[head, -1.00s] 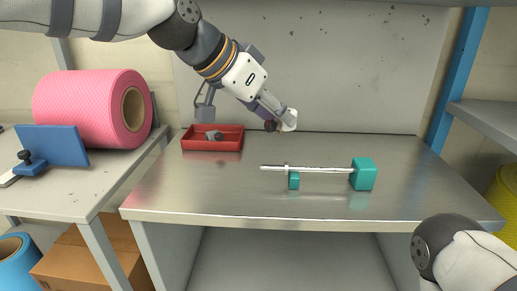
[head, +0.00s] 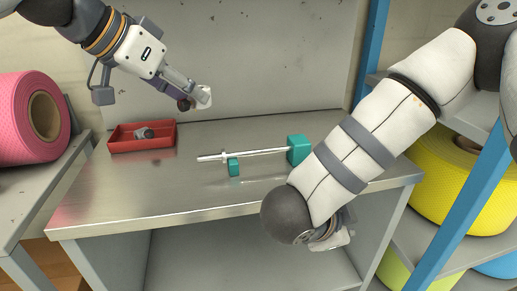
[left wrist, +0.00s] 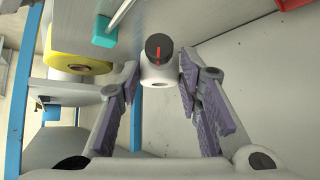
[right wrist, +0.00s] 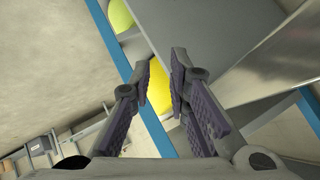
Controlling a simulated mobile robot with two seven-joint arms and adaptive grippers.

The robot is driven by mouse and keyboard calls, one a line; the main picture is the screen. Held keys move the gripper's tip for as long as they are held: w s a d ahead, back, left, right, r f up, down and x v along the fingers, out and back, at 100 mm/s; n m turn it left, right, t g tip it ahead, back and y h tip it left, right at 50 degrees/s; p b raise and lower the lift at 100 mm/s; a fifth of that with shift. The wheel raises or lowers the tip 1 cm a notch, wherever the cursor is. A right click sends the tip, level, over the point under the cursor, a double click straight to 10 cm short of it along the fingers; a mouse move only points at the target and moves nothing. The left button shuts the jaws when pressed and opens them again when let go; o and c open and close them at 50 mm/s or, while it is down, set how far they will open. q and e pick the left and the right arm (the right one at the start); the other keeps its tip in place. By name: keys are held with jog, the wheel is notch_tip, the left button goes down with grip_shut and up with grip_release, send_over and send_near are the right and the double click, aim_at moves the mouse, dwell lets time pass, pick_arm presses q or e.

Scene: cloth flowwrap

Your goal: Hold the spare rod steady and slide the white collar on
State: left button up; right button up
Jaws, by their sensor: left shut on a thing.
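The spare rod (head: 262,153) lies level, its right end in a teal block (head: 298,150) and its left part over a small teal support (head: 234,167). Its left end is free. My left gripper (left wrist: 158,72) is shut on the white collar (left wrist: 158,75), which has a dark knob with a red mark. The collar (head: 204,97) is in the air above and behind the rod, apart from it. My right gripper (right wrist: 165,65) is open and empty. In the head view it is mostly hidden below my right arm, in front of the bench's right part.
A red tray (head: 113,148) holding a grey part with a dark knob (head: 145,133) stands at the bench's back left. A pink roll (head: 25,120) is at left. A blue post (head: 370,55) and shelves with a yellow roll (head: 450,185) are at right. The bench's front left is bare.

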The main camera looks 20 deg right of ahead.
notch_tip(320, 180, up, 10)
jog(key=s+a+m+g, duration=0.1)
jog(key=m+g, duration=0.1)
jog(key=m, duration=0.2)
jog(key=n+t+y, duration=0.3)
jog(key=n+t, duration=0.1)
jog(key=t, duration=0.4)
send_near(269, 150)
jog(key=shift+s+r, duration=0.15)
jog(key=shift+s, duration=0.45)
jog(key=shift+w+a, duration=0.15)
jog(key=shift+w, duration=0.05)
jog(key=x, duration=1.1)
jog(key=shift+w, duration=0.3)
jog(key=shift+c, duration=0.5)
grip_shut()
